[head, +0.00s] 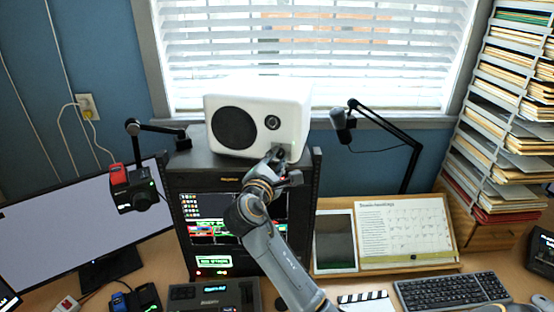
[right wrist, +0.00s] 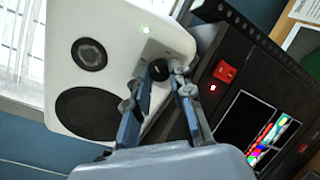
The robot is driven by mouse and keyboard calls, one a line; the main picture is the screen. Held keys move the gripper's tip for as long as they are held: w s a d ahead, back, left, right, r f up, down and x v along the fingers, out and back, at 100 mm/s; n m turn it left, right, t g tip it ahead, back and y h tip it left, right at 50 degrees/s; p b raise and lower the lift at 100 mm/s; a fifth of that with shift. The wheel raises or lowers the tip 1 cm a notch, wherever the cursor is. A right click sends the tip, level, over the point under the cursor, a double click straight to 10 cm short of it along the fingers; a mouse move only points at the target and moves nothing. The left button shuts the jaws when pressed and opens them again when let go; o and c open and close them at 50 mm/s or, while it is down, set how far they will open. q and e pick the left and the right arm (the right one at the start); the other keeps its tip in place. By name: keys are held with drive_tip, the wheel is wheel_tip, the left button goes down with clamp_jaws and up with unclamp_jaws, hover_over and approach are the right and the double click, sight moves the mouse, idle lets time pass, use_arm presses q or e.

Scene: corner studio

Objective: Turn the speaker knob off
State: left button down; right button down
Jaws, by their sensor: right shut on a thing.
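The white speaker (head: 296,112) stands on top of a black rack cabinet, its front with a large dark cone and a small round tweeter facing me. The black knob (right wrist: 158,69) is at the speaker's lower front corner. My right gripper (head: 283,161) reaches up to that corner. In the right wrist view its fingertips (right wrist: 160,81) are on either side of the knob, shut on it. In the head view the gripper hides the knob. My left gripper is not in view.
The black rack cabinet (head: 311,165) holds lit screens below the speaker; a red switch (right wrist: 224,71) shows on it. A camera on an arm (head: 140,190) hangs at left. A microphone arm (head: 385,130) stands at right. A window is behind.

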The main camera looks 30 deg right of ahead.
drive_tip(key=n, duration=0.5)
drive_tip(key=shift+r+n, duration=0.25)
drive_tip(key=shift+n, duration=0.15)
drive_tip(key=shift+h, duration=0.3)
drive_tip(key=c, duration=1.5)
unclamp_jaws()
drive_tip(key=shift+d, duration=0.1)
drive_tip(key=o, duration=0.3)
drive_tip(key=shift+o, duration=0.2)
drive_tip(key=shift+w+f+n, duration=0.1)
drive_tip(key=shift+f+n, duration=0.1)
drive_tip(key=shift+n, duration=0.1)
drive_tip(key=v, duration=1.2)
